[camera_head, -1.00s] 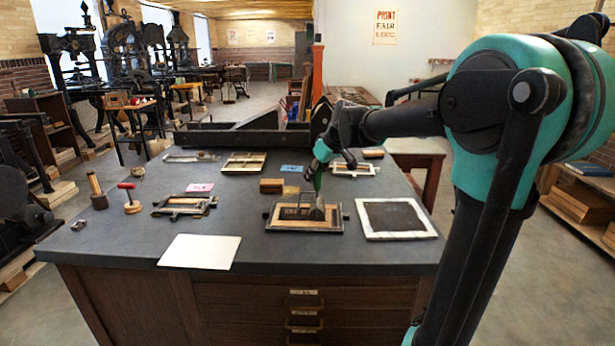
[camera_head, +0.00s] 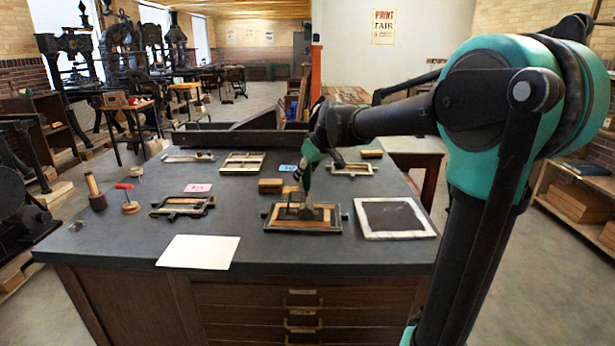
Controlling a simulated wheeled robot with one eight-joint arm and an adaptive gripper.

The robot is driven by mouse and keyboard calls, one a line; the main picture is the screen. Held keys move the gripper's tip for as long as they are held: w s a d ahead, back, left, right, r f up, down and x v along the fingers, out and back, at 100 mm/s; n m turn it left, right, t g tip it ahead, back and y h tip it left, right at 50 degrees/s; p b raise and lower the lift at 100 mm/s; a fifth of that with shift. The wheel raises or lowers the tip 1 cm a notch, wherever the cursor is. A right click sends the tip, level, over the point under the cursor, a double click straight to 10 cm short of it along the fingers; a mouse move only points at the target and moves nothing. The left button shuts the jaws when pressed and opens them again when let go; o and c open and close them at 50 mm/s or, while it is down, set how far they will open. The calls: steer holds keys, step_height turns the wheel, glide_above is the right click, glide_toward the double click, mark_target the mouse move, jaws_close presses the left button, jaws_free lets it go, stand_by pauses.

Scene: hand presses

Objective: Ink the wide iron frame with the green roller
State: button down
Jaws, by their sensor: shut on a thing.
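The wide iron frame (camera_head: 287,229), a dark rectangle around brown wood, lies flat on the dark tabletop at centre right. My gripper (camera_head: 303,180) is above it, pointing down and shut on the green roller (camera_head: 306,212). Little of the roller shows between the jaws; its dark lower end is over the middle of the frame. It looks in contact with the frame's inside or very close to it; I cannot tell which. Fresh ink on the frame cannot be made out.
A dark slab with a pale border (camera_head: 393,217) lies right of the frame. Another frame (camera_head: 182,206) lies to the left, near a red-handled tool (camera_head: 128,201). A wooden block (camera_head: 270,186) is just behind. A white sheet (camera_head: 198,252) lies at the front edge.

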steer(key=shift+a, duration=3.95)
steer(key=shift+d, duration=5.95)
steer(key=a, duration=1.2)
steer(key=shift+w, duration=0.3)
steer(key=shift+r, duration=2.55)
